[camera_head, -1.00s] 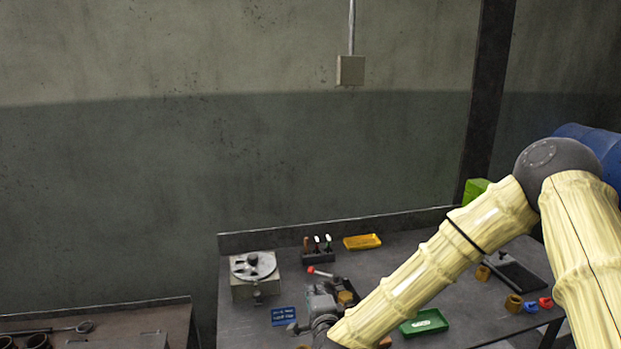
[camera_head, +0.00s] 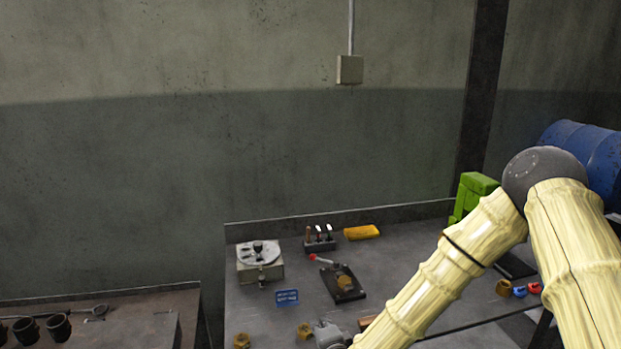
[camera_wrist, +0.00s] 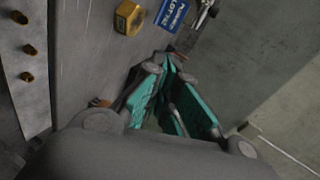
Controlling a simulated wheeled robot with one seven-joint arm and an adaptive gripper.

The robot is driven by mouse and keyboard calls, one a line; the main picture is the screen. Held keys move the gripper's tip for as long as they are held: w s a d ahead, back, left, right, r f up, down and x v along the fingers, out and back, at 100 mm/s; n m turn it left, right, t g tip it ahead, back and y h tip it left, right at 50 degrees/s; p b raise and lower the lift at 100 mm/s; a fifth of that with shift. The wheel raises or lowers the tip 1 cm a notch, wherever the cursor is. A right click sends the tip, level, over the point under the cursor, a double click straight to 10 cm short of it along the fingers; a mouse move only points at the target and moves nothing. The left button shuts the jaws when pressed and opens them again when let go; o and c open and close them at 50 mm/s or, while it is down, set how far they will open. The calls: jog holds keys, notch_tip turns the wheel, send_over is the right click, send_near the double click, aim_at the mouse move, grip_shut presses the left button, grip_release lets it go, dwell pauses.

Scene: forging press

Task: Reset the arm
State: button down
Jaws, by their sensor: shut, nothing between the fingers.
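My gripper (camera_wrist: 165,97) shows in the wrist view, its teal-padded fingers drawn together at the tips with nothing between them. In the head view my pale, ridged arm reaches down to the lower middle, and the fingers are out of sight past the bottom edge. The grey workbench (camera_head: 400,255) lies under the arm. A brass nut (camera_wrist: 128,17) and a blue plate with white lettering (camera_wrist: 172,14) lie beyond the fingertips in the wrist view. The blue plate also shows in the head view (camera_head: 287,298).
A green object (camera_head: 472,195) and a blue barrel (camera_head: 585,155) stand at right. A brown table (camera_head: 130,315) is at left.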

jog(key=s+d+f+n+g, duration=0.3)
jog(key=s+f+n, duration=0.1)
jog(key=s+f, duration=0.6)
jog(key=s+d+f+n+g, duration=0.3)
jog(key=s+d+f+g, duration=0.1)
jog(key=s+f, duration=0.55)
jog(key=s+d+f+n+g+h, duration=0.15)
jog(key=s+d, duration=0.25)
jog(key=s, duration=0.4)
jog(key=s+d+f+n+g, duration=0.3)
jog(key=s+d, duration=0.2)
jog(key=s, duration=0.2)
jog(key=s+d+f+n+g+h, duration=0.1)
jog(key=s+d+f+n+g, duration=0.2)
jog(key=s, duration=0.5)
notch_tip(320, 180, down, 10)
jog(key=d+m+t+b, duration=0.1)
jog(key=b, duration=0.9)
jog(key=shift+w, duration=0.25)
